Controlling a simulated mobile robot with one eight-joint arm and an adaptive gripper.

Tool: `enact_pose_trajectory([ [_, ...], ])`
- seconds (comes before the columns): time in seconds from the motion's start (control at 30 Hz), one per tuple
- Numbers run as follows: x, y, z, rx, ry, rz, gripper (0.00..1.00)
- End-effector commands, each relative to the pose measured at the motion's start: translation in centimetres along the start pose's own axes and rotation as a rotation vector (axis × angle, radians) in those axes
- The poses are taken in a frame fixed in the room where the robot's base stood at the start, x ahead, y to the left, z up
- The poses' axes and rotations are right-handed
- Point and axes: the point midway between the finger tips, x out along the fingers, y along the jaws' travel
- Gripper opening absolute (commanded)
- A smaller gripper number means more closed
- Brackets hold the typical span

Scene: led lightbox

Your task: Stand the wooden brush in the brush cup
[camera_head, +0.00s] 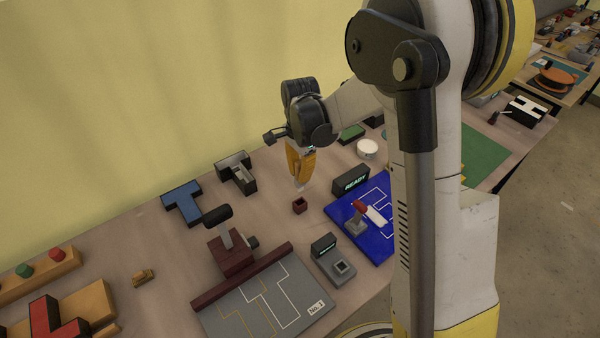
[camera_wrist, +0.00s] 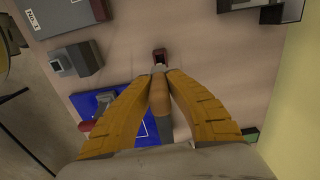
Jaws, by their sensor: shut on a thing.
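In the wrist view my gripper (camera_wrist: 160,72) is shut on the wooden brush (camera_wrist: 158,102), a tan rounded piece between the fingers.
A black READY sign (camera_head: 351,180) and a blue board (camera_head: 362,215) with a red-handled tool stand right of the cup. A white round item (camera_head: 368,148) lies behind. A blue T-shaped block (camera_head: 182,203) and a dark red fixture (camera_head: 230,255) are to the left.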

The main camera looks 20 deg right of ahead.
Motion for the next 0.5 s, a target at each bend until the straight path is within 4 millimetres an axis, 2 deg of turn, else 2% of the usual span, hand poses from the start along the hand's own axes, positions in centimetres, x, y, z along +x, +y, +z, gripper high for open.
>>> enact_pose_trajectory([
  [0.03, 0.8, 0.0, 0.0, 0.0, 0.0, 0.0, 0.0],
  [0.3, 3.7, 0.0, 0.0, 0.0, 0.0, 0.0, 0.0],
  [0.5, 4.7, 0.0, 0.0, 0.0, 0.0, 0.0, 0.0],
])
